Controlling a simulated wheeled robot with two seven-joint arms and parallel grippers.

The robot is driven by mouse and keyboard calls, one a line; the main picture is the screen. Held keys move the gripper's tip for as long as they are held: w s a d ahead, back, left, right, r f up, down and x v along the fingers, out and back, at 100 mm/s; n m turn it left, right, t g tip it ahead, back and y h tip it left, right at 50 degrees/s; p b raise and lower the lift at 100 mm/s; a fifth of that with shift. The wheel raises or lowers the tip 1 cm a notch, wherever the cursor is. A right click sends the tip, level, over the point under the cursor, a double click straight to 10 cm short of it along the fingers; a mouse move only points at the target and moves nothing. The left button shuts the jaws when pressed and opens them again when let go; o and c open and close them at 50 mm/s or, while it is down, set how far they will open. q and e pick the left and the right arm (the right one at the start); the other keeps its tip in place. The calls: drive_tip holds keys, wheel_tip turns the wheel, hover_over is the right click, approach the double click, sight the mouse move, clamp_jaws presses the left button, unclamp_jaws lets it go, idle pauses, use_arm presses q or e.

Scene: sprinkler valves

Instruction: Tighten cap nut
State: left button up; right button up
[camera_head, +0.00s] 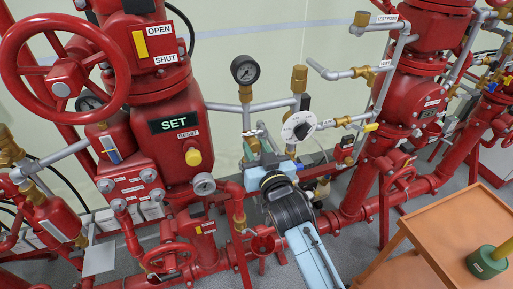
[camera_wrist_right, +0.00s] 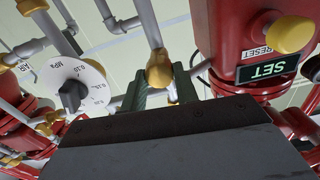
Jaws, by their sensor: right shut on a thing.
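The brass cap nut (camera_wrist_right: 160,68) sits on the grey pipework beside the red valve body marked SET. In the right wrist view it stands between the two dark green fingers of my right gripper (camera_wrist_right: 161,90), which is shut on it. In the head view my right gripper (camera_head: 256,148) reaches up from the bottom middle to the pipes below the pressure gauge (camera_head: 245,70). The brass nut (camera_head: 253,145) is small there and partly hidden by the fingers. My left gripper is not in view.
A white dial with a dark knob (camera_head: 298,126) is close to the right of my gripper; it also shows in the wrist view (camera_wrist_right: 77,90). A large red handwheel (camera_head: 63,68) is at the left. An orange-brown table (camera_head: 440,215) with a green object (camera_head: 487,262) stands lower right.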

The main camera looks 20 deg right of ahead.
drive_tip(key=m+p, duration=0.2)
drive_tip(key=m, duration=0.2)
drive_tip(key=shift+d+r+m+p, duration=0.1)
drive_tip(key=shift+m+p, duration=1.05)
drive_tip(key=shift+m, duration=0.65)
drive_tip(key=o, duration=1)
drive_tip(key=s, duration=0.4)
drive_tip(key=s+b, duration=0.1)
drive_tip(key=s, duration=0.8)
drive_tip(key=shift+s+d, duration=0.15)
drive_tip(key=shift+d, duration=0.1)
